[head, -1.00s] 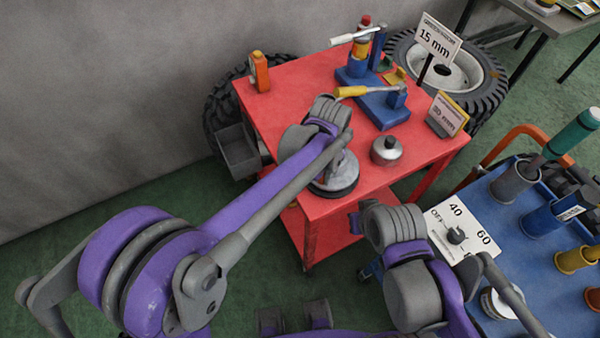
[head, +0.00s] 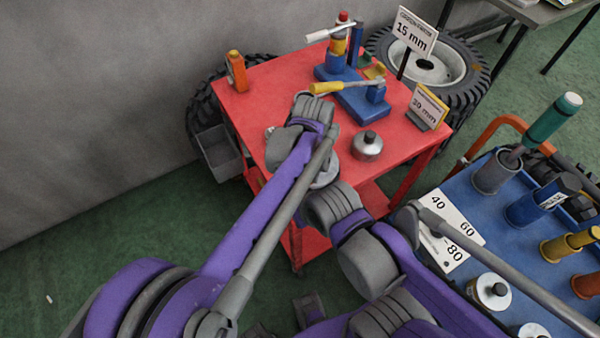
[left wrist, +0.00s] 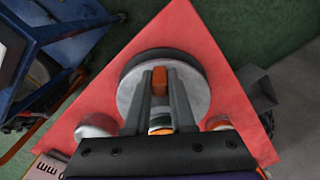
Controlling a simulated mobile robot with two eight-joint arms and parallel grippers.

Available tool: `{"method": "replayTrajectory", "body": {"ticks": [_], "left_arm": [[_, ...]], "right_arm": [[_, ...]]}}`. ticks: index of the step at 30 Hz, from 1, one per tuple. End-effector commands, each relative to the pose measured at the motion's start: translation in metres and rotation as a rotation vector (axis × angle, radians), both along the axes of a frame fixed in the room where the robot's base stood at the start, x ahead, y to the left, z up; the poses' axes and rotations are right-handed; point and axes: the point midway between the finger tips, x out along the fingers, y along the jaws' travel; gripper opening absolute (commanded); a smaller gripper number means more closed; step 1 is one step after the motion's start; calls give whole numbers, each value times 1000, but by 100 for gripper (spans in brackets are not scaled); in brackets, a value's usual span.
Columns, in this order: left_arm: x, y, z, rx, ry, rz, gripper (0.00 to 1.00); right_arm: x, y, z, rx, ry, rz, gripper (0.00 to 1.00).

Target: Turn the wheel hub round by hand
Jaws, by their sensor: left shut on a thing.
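The wheel hub (left wrist: 195,75) is a round light-grey disc with a dark rim, on the red cart top (left wrist: 185,30). In the left wrist view my left gripper (left wrist: 160,95) is over it, its two fingers shut on an orange-ended upright part at the hub's middle. In the head view only a grey piece of the hub (head: 326,174) shows beside my left arm, which hides the rest and the gripper. My right arm crosses in front of the cart's lower right. Its gripper cannot be made out.
On the red cart stand a silver round can (head: 367,147), a blue stand (head: 365,100) with a yellow-handled tool, an orange block (head: 236,72) and a 20 mm sign (head: 428,108). A blue cart (head: 515,235) with several holders is at right. Tyres lie behind.

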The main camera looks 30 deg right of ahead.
Motion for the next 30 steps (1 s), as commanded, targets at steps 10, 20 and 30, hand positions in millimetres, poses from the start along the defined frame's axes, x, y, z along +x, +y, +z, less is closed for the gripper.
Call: {"method": "replayTrajectory", "body": {"ticks": [10, 20, 30], "left_arm": [[-3, -4, 0, -1, -1, -1, 0], [-3, -3, 0, -1, 0, -1, 48], [-3, -3, 2, 0, 0, -1, 52]], "right_arm": [[0, 0, 0, 0, 0, 0, 0], [0, 0, 0, 0, 0, 0, 0], [0, 0, 0, 0, 0, 0, 0]]}}
